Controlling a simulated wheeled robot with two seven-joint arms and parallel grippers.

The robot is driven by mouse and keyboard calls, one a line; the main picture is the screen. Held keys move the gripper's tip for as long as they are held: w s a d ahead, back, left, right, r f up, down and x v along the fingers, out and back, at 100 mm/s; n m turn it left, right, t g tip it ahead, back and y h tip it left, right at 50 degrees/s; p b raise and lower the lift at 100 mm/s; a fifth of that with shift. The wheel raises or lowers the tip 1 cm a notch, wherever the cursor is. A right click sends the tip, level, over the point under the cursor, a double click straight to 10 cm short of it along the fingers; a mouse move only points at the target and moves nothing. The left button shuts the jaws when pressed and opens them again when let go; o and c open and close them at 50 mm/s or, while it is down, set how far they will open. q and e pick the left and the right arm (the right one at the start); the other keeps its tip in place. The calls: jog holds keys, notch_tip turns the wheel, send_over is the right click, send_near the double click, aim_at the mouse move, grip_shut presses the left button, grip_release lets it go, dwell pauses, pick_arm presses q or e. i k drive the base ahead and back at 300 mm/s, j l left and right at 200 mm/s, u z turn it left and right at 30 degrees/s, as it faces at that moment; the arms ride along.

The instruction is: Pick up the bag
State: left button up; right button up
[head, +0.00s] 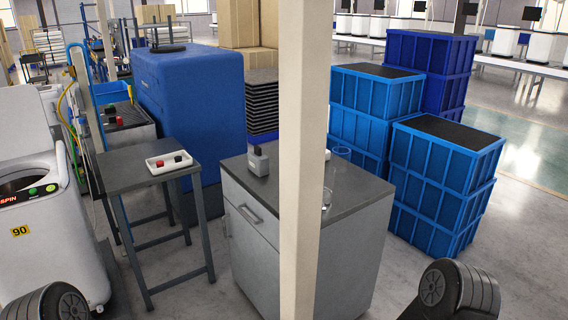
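I cannot make out a bag anywhere in the head view. Neither of my grippers shows. Only dark rounded parts, which look like links of my own arms, appear at the bottom left and bottom right edges.
A pale post (305,130) stands in front of a grey cabinet (262,240) bearing a small grey device (258,160) and clear glassware. A dark stool-like table (125,177) holds a white tray (152,166). Blue crates (440,185) stand right, a washer-like machine (40,245) left.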

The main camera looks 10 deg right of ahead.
aim_at(258, 162)
jog(key=z, duration=0.45)
jog(key=i+j+z, duration=0.1)
jog(key=z, duration=0.4)
jog(key=j+z, duration=0.2)
jog(key=z, duration=0.25)
jog(key=j+z, duration=0.3)
jog(key=j, duration=0.3)
jog(key=j+z, duration=0.3)
jog(key=j, duration=0.35)
jog(key=j+z, duration=0.3)
jog(key=j, duration=0.3)
jog(key=k+j+z, duration=0.15)
jog(key=j+z, duration=0.15)
jog(key=j, duration=0.25)
jog(key=k+j, duration=0.1)
jog(key=j, duration=0.3)
jog(key=k+j, duration=0.15)
jog(key=j, duration=0.25)
jog(key=k+j, duration=0.1)
jog(key=j, duration=0.3)
jog(key=k+j, duration=0.1)
jog(key=j, duration=0.3)
jog(key=z, duration=0.05)
